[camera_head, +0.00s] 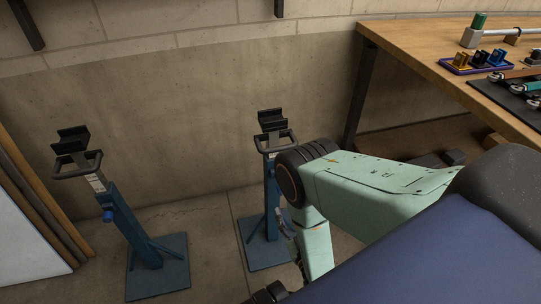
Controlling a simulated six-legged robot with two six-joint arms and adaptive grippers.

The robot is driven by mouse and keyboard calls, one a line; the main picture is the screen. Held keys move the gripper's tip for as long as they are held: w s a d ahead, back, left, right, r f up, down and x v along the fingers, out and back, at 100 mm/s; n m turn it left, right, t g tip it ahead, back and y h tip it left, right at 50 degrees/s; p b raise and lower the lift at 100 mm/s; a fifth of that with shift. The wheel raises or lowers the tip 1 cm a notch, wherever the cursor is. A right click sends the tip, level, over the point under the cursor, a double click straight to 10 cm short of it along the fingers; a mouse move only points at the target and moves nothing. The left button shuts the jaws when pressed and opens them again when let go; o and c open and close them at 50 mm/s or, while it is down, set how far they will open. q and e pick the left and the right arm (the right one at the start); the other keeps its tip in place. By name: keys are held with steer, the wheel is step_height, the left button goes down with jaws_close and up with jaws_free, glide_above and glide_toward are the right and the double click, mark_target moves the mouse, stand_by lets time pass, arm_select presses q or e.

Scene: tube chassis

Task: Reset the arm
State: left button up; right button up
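One of my arms, pale green with a black round joint (303,172), reaches in from the right above my dark blue body. Its upper link (375,185) runs left to that joint, and a second green link (315,245) drops from it toward the bottom edge. A small dark part (268,293) shows at the bottom edge, and I cannot tell what it is. The arm's far end is hidden or out of frame. Neither gripper can be made out in this view.
Two blue stands with black cradles, a left one (128,225) and a right one (271,200), stand by the wall. The arm partly covers the right one. A wooden workbench (425,42) with tools and blocks is at upper right. Boards lean at left. Floor shows between the stands.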

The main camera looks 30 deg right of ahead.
steer(key=s+f+g+y, duration=0.1)
steer(key=s+f+g, duration=0.55)
steer(key=f, duration=0.25)
steer(key=s+a+m+g+y+p, duration=0.1)
steer(key=s+a+g+y+p, duration=0.15)
steer(key=s+g, duration=0.7)
steer(key=s+a+r+g+p, duration=0.2)
steer(key=s+a+r+p, duration=0.15)
steer(key=s+r, duration=0.9)
steer(key=w+r+p, duration=0.2)
steer(key=w+r, duration=0.1)
steer(key=r, duration=0.3)
steer(key=shift+w+r, duration=0.35)
steer(key=shift+w, duration=0.05)
